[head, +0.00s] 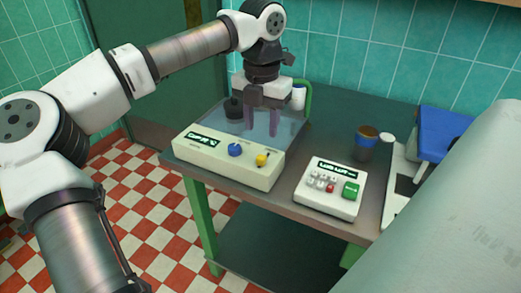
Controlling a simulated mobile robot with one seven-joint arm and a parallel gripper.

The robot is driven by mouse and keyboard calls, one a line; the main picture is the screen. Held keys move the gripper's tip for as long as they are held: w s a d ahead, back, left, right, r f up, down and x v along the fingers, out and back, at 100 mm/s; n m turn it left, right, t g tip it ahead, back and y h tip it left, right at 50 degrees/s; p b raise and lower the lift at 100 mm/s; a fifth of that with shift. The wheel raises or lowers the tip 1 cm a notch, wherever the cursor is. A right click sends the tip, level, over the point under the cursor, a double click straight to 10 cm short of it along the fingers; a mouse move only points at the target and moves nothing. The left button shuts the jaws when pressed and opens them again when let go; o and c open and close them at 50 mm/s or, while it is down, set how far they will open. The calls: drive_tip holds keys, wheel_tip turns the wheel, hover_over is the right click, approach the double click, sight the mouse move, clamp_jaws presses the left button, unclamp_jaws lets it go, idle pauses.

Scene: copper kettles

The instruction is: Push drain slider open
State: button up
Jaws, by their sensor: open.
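The cream control panel (228,160) stands at the front left of the table, with a blue knob (235,149) and a small yellow control (262,160) to its right. The yellow control may be the drain slider; its slot and setting are too small to make out. My gripper (262,131) points down over the bluish basin (290,126) behind the panel. Its two purple-grey fingers are open and apart, with nothing seen between them. The gripper is behind the yellow control and apart from it.
A black object (233,107) stands left of my gripper. A white item (298,97) and a green frame (308,98) are behind it. A white keypad (329,188), a brown-topped cup (366,146) and a blue item (440,130) lie to the right. The table (335,120) is clear at the back middle.

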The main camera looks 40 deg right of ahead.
sight(261, 157)
wheel_tip(261, 157, down, 9)
drive_tip(key=shift+r+p, duration=0.2)
drive_tip(key=shift+p, duration=0.3)
clamp_jaws()
